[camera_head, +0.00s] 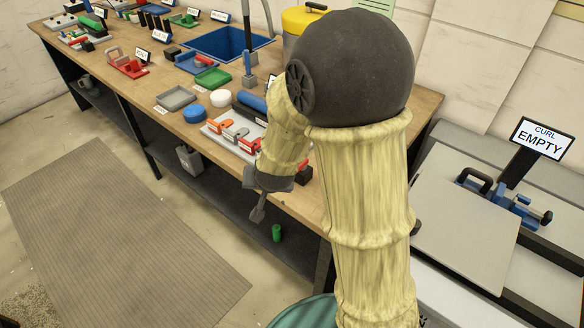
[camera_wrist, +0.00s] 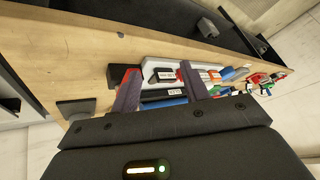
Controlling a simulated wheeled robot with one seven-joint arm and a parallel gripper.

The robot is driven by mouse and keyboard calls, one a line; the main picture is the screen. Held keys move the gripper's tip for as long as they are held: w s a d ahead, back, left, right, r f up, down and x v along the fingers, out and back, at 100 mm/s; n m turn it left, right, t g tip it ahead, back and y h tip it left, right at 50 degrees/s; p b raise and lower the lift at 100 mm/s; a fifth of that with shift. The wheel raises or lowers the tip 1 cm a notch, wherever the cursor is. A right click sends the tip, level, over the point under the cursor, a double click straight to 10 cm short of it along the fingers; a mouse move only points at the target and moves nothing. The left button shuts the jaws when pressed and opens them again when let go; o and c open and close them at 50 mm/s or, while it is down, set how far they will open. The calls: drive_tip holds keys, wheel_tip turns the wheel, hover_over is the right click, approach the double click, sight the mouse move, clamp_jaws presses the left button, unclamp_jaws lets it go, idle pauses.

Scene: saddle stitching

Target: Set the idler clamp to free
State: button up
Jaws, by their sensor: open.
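A pale plate (camera_head: 212,135) on the bench carries an orange lever part (camera_head: 216,126), a grey one (camera_head: 236,133) and a red one (camera_head: 249,146). I cannot tell which of them is the idler clamp, as their small labels are unreadable here. My gripper (camera_head: 258,207) hangs past the bench's front edge, pointing down, and touches nothing that I can see. In the wrist view my gripper (camera_wrist: 158,75) has its two dark fingers apart, with the labelled parts and a blue roller (camera_wrist: 164,102) showing between and beyond them. My arm hides part of the bench.
The wooden bench (camera_head: 135,95) holds trays, a blue bin (camera_head: 228,42) and a blue round lid (camera_head: 194,113). A green cylinder (camera_head: 277,233) stands on the lower shelf. The floor mat (camera_head: 110,235) is clear.

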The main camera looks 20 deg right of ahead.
drive_tip(key=w+a+f+m+t+h+p, duration=0.1)
drive_tip(key=w+a+f+m+t+h, duration=0.25)
drive_tip(key=w+f+m+h, duration=0.2)
drive_tip(key=s+a+m+h+p, duration=0.1)
drive_tip(key=s+m+h, duration=0.1)
drive_tip(key=s+h, duration=0.5)
drive_tip(key=shift+s+a+h, duration=0.3)
drive_tip(key=shift+s+h, duration=0.1)
drive_tip(key=shift+h, duration=0.85)
drive_tip(key=p+x, duration=0.5)
drive_tip(key=x, duration=1.1)
drive_tip(key=shift+w+d+r, duration=0.1)
drive_tip(key=shift+w+d, duration=0.05)
drive_tip(key=shift+w, duration=0.05)
drive_tip(key=shift+w+d, duration=0.3)
drive_tip(key=shift+d, duration=0.1)
